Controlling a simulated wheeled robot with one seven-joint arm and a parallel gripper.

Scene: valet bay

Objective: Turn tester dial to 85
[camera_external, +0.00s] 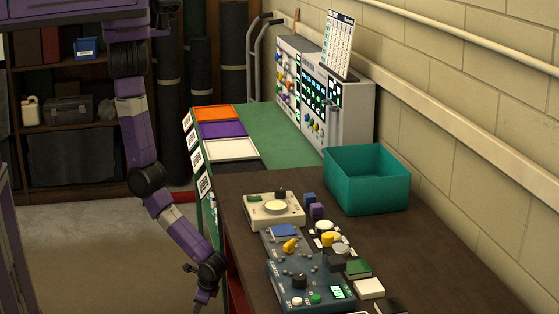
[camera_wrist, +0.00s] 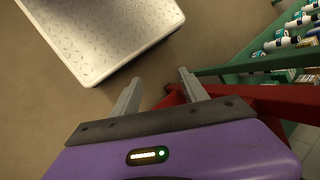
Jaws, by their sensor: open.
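A dark blue box (camera_external: 310,288) stands at the near end of the brown bench, with a black knob (camera_external: 300,281), white and green buttons and a small lit green display (camera_external: 337,292). The display is too small to read. I cannot tell for certain which is the tester. My gripper (camera_external: 197,296) hangs low left of the bench, apart from these devices. In the wrist view my gripper (camera_wrist: 158,82) is open and empty above the floor.
A teal bin (camera_external: 367,182) stands on the brown bench (camera_external: 440,255) by the wall. Small blocks and knobs crowd the devices. A white textured platform (camera_wrist: 105,35) and a red frame bar (camera_wrist: 270,92) show in the wrist view.

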